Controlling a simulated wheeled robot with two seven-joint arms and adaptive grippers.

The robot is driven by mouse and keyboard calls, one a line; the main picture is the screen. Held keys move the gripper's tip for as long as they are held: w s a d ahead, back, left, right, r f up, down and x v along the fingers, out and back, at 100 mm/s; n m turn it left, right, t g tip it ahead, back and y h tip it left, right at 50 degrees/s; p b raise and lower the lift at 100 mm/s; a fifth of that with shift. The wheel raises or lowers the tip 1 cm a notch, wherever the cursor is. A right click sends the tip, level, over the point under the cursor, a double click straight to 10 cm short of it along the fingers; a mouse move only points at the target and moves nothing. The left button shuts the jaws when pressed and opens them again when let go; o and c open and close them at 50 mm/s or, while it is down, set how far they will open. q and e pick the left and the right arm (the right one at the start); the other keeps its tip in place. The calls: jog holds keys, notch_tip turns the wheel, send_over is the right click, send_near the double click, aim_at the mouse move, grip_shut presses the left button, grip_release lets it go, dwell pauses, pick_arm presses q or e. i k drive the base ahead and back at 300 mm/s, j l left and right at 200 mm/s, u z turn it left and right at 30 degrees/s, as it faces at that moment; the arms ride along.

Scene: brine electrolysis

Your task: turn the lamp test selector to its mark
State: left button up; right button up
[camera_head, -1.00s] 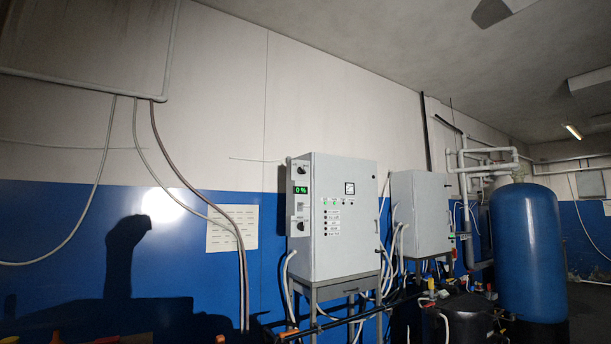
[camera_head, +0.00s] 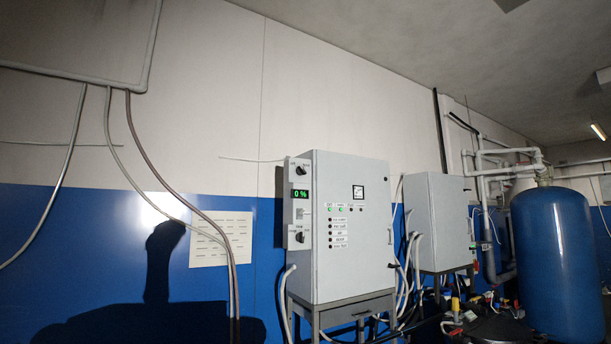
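A light grey control cabinet (camera_head: 352,240) stands on a metal frame against the wall, near the picture's middle. A narrow panel on its left side carries an upper black rotary knob (camera_head: 300,171), a green display (camera_head: 300,194) reading 0 %, and a lower black rotary knob (camera_head: 299,237). The labels by the knobs are too small to read, so I cannot tell which one is the lamp test selector or where its mark is. The cabinet front has green lamps (camera_head: 341,209) and a column of dark buttons or lamps (camera_head: 331,232). Neither gripper is in view.
A second grey cabinet (camera_head: 440,222) stands to the right, with a large blue tank (camera_head: 558,262) beyond it. Pipes and hoses run low between them. A white sheet (camera_head: 221,238) hangs on the wall at left, behind hanging cables (camera_head: 190,205). A dark shadow falls on the blue wall.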

aim_at(300, 171)
jog(key=i+l+u, duration=0.1)
jog(key=l, duration=0.3)
jog(key=i+l, duration=0.2)
jog(key=l, duration=0.2)
jog(key=i+l+u, duration=0.15)
jog(key=l, duration=0.2)
jog(key=i+l+u, duration=0.1)
jog(key=l, duration=0.35)
jog(key=i+l+u, duration=0.1)
jog(key=l, duration=0.3)
jog(key=i+l, duration=0.15)
jog(key=l, duration=0.3)
jog(key=i+l+u, duration=0.25)
jog(key=l, duration=0.35)
jog(key=i+l+u, duration=0.1)
jog(key=i+l, duration=0.15)
jog(key=i+l+u, duration=0.25)
jog(key=i+l, duration=0.35)
jog(key=i, duration=0.1)
